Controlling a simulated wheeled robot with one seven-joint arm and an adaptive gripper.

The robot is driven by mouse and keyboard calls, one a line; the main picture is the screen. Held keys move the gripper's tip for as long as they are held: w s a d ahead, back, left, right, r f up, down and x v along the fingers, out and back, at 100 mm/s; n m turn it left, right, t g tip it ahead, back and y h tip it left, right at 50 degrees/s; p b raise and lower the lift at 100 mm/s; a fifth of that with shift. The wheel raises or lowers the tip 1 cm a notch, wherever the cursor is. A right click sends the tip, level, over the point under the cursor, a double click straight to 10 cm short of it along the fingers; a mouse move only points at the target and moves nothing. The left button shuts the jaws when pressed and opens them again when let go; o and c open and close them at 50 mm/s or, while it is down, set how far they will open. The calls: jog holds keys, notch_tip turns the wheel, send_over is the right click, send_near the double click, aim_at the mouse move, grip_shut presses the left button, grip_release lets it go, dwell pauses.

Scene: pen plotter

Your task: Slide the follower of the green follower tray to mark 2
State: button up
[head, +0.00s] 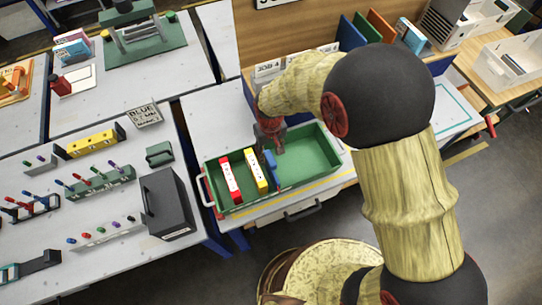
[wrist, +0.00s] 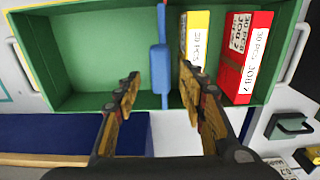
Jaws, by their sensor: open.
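The green follower tray (head: 309,166) stands on the table and also fills the top of the wrist view (wrist: 90,103). Its blue follower (head: 271,161) is an upright plate across the tray with a thicker tab (wrist: 160,70). A yellow box (head: 256,171) and a red-and-white box (head: 231,178) stand in the tray on the follower's left in the head view. My gripper (wrist: 158,74) is open, one finger on each side of the follower's tab, neither clearly touching it. In the head view, my gripper (head: 270,132) is over the tray's back part. I cannot make out any numbered marks.
The tray's other compartment (wrist: 95,50) is empty. A dark grey box (head: 168,203) and a green block (head: 159,153) stand on the table to the left. White holders labelled 30B-4 (head: 267,69) stand behind.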

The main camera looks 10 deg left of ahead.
jog(key=shift+f, duration=1.35)
jog(key=shift+c, duration=0.9)
grip_shut()
jog(key=shift+a, duration=0.1)
